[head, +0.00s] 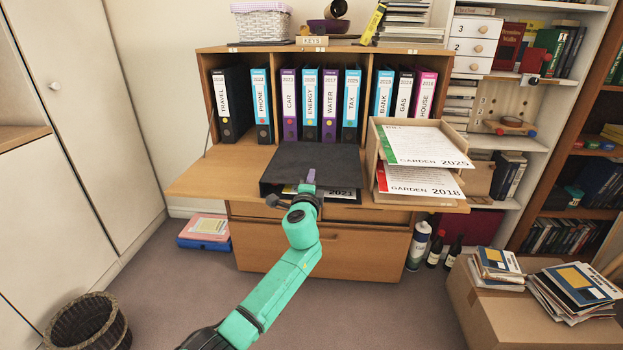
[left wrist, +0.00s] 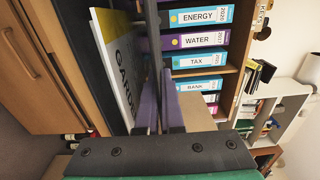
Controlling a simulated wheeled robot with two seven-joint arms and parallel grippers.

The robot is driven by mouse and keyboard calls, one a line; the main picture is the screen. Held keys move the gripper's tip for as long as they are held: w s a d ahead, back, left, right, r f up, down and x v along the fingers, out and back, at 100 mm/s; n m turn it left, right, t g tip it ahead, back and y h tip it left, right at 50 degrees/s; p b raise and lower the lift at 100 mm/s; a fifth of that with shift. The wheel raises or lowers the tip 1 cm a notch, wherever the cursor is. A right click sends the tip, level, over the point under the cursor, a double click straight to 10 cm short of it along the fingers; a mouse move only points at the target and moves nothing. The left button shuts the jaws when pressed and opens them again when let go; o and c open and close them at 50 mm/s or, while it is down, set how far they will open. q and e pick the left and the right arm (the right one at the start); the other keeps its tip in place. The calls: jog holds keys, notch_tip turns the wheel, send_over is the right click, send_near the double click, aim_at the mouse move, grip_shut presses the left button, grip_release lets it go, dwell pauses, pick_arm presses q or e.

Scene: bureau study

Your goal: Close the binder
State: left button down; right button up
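A black binder (head: 312,158) lies on the fold-down desk top, its cover partly lowered and tilted over a sheet. The sheet's front strip, with yellow and "2021", shows under the cover's front edge; in the left wrist view the sheet (left wrist: 118,75) reads "GARD". The cover shows there nearly edge-on as a dark strip (left wrist: 153,35). My left gripper (head: 311,177) is at the cover's front edge. In the left wrist view its purple fingers (left wrist: 161,95) lie on both sides of the strip, closed on it as it appears. My right gripper is not in view.
Upright binders (head: 330,105) fill the cubbies behind. A wooden letter tray (head: 376,150) with garden papers stands close right of the binder. The desk top (head: 225,172) is clear at left. A cardboard box (head: 485,318) stands at front right, a wicker basket (head: 88,325) at front left.

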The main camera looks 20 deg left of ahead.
pick_arm(q)
jog(key=shift+f, duration=0.2)
jog(key=c, duration=1.3)
grip_release()
jog(key=shift+a, duration=0.1)
jog(key=shift+c, duration=0.2)
jog(key=shift+s+d, duration=0.25)
jog(key=shift+s, duration=0.3)
jog(key=p+v, duration=0.1)
jog(key=v, duration=0.1)
jog(key=shift+s+d, duration=0.1)
jog(key=shift+s, duration=0.25)
jog(key=v, duration=1)
jog(key=shift+s, duration=0.35)
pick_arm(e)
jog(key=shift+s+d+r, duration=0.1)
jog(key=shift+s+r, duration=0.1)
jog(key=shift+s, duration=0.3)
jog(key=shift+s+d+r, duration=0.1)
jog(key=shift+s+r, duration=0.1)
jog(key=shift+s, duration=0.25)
